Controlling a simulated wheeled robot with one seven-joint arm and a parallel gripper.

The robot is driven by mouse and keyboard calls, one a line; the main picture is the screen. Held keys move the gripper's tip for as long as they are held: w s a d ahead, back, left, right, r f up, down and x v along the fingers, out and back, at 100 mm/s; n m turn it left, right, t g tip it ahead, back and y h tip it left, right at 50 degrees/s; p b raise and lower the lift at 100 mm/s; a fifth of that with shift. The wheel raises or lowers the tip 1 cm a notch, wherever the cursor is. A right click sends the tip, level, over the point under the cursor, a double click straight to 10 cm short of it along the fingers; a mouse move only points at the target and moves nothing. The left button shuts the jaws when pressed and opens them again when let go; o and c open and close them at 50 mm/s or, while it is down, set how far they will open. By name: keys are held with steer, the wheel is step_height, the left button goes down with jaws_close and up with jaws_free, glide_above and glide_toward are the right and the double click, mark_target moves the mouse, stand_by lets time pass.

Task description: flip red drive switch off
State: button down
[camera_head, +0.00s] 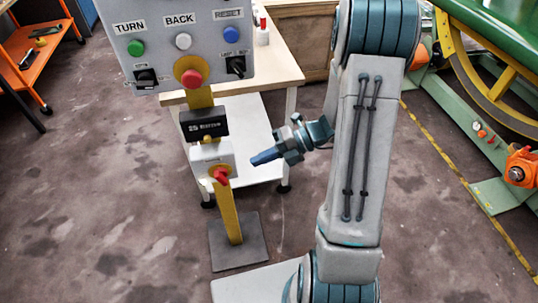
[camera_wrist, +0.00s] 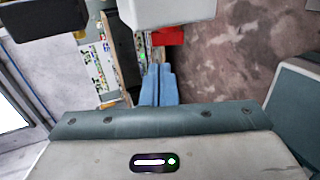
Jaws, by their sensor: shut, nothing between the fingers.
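The red drive switch (camera_head: 221,175) is a red rotary handle on a yellow plate, on the front of a small white box (camera_head: 198,160) low on a yellow post. In the head view my gripper (camera_head: 256,159) is to the right of the white box, its blue fingers pointing left, apart from the switch. The fingers are shut and empty. In the wrist view the closed gripper (camera_wrist: 159,84) shows in the middle, with a red part (camera_wrist: 168,36) just beyond its tips; I cannot tell for sure that this is the switch handle.
A grey control panel (camera_head: 205,45) with labelled buttons and a red knob (camera_head: 191,78) sits higher on the post. A black box (camera_head: 203,124) is above the white box. A white-topped table (camera_head: 270,75) stands behind. Green machinery (camera_head: 490,60) is at right.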

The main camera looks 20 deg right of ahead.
mark_target(221, 177)
steer(key=b+x, duration=0.1)
steer(key=x, duration=0.8)
steer(key=shift+w, duration=0.1)
